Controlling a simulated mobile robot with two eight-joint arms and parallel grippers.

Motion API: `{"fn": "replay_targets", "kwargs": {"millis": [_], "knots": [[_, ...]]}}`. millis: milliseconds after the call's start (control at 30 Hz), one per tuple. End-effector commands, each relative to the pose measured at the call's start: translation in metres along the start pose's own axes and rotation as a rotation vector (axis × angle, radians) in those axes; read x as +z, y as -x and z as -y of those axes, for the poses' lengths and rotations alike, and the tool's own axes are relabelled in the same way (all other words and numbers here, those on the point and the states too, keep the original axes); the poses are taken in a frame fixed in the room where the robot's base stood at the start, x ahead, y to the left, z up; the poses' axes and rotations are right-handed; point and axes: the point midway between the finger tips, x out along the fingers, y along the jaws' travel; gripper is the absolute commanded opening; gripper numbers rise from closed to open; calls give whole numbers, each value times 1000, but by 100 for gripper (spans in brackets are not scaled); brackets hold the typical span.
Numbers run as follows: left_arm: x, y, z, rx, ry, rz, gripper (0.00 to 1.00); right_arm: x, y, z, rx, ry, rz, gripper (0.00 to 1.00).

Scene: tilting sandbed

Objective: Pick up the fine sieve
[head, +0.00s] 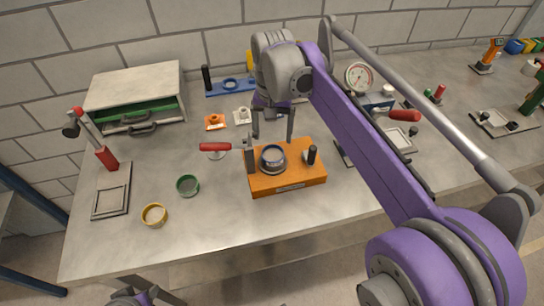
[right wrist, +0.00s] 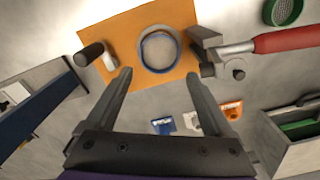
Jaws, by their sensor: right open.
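Several round sieve-like rings show, and I cannot tell for sure which is the fine sieve. A blue-rimmed ring (head: 272,154) sits on the orange base (head: 288,185); in the right wrist view the blue-rimmed ring (right wrist: 159,50) lies just beyond the fingertips. A green meshed ring (head: 188,185) and a yellow ring (head: 154,214) with a pale inside lie on the bench to the left. My right gripper (head: 272,136) is open and empty, above and behind the orange base. Part of my left gripper (head: 138,297) shows at the bottom edge; its jaws are unclear.
A red-handled clamp (head: 215,147) stands left of the orange base, and a dark post (head: 312,154) at its right. A grey box (head: 135,90) stands at the back left, a round gauge (head: 359,77) behind my right arm.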

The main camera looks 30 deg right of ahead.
Motion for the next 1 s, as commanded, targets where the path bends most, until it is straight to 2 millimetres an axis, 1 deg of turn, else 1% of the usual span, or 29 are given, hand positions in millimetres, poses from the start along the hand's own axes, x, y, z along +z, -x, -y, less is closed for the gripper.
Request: {"fn": "replay_targets", "kwargs": {"millis": [167, 300, 433, 533, 733, 767, 800, 867, 1000], "knots": [[0, 0, 0, 0, 0, 0, 50, 2, -14, -1, 0, 0, 0, 86], [1, -1, 0, 0, 0, 0, 50, 6, -36, -3, 0, 0, 0, 86], [2, -2, 0, 0, 0, 1, 50, 5, -51, -3, 0, 0, 0, 86], [2, -2, 0, 0, 0, 1, 50, 5, -56, -3, 0, 0, 0, 86], [2, -2, 0, 0, 0, 1, 50, 5, -56, -3, 0, 0, 0, 86], [2, -2, 0, 0, 0, 1, 50, 5, -56, -3, 0, 0, 0, 83], [2, -2, 0, 0, 0, 1, 50, 5, -56, -3, 0, 0, 0, 76], [2, -2, 0, 0, 0, 1, 50, 5, -56, -3, 0, 0, 0, 65], [2, -2, 0, 0, 0, 1, 50, 5, -56, -3, 0, 0, 0, 40]]}}
